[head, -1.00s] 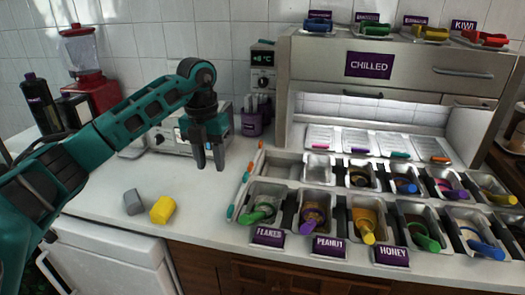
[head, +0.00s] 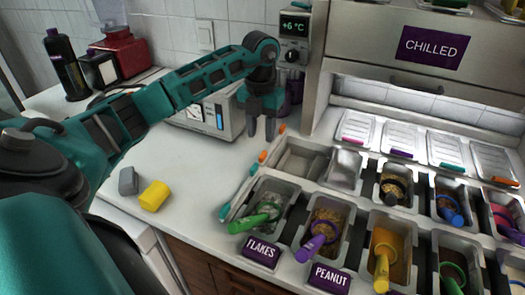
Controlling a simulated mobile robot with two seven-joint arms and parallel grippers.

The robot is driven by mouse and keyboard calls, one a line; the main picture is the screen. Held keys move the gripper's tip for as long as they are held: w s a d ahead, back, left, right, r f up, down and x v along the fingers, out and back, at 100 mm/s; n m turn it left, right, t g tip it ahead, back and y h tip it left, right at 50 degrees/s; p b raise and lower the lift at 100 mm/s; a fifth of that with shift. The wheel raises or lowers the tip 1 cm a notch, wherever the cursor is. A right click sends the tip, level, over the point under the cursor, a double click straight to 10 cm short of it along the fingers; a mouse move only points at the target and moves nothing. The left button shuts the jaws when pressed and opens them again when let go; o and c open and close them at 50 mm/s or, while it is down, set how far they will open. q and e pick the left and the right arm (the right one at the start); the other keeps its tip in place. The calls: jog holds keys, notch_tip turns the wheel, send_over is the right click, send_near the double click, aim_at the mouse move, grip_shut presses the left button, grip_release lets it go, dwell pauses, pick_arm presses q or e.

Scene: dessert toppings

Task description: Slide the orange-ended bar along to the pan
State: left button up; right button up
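The orange-ended bar (head: 271,143) is a slim pale bar with an orange tip at each end. It lies along the left edge of the topping station, in its back half. My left gripper (head: 261,127) points down just left of the bar's far end. Its two fingers are apart with nothing between them; I cannot tell how high it is above the counter. An empty metal pan (head: 303,164) sits just right of the bar; which pan is meant is not clear. My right gripper is not in view.
A teal-ended bar (head: 239,190) lies in line, nearer me. Filled pans with coloured scoops, such as the flakes pan (head: 272,197), stand to the right. A grey block (head: 128,181) and a yellow block (head: 155,195) lie on otherwise clear counter. A silver appliance (head: 205,118) stands behind.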

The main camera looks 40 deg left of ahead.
aim_at(261, 156)
pick_arm(q)
notch_tip(261, 156, down, 8)
jog(key=shift+r, duration=0.25)
jog(key=shift+c, duration=0.4)
grip_shut()
